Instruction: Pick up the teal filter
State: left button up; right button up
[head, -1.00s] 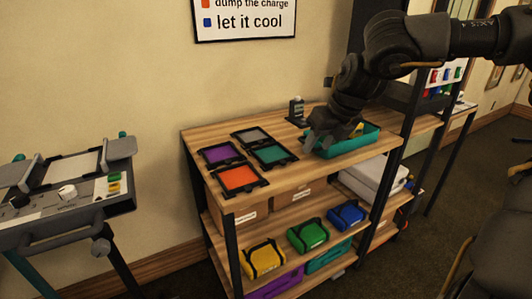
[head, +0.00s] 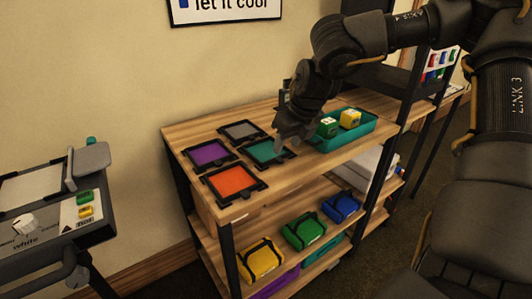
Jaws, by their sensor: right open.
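The teal filter (head: 264,151) is a flat teal sheet in a black frame. It lies on the wooden top shelf, to the right of the purple filter (head: 208,155), behind and right of the orange filter (head: 235,184), and in front of the grey filter (head: 243,131). My right gripper (head: 287,143) is open and empty, its fingers pointing down at the teal filter's right edge. Whether the fingers touch the frame I cannot tell. My left gripper is out of view.
A teal tray (head: 350,137) holding a green block (head: 328,127) and a yellow block (head: 350,119) stands just right of my gripper. Yellow, green and blue cases (head: 304,231) sit on the shelf below. A grey machine (head: 50,215) stands at the left.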

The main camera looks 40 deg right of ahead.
aim_at(281, 160)
jog(key=shift+f, duration=0.4)
jog(key=x, duration=0.4)
jog(key=shift+a+f, duration=0.1)
jog(key=shift+f, duration=0.3)
jog(key=shift+s, duration=0.1)
grip_shut()
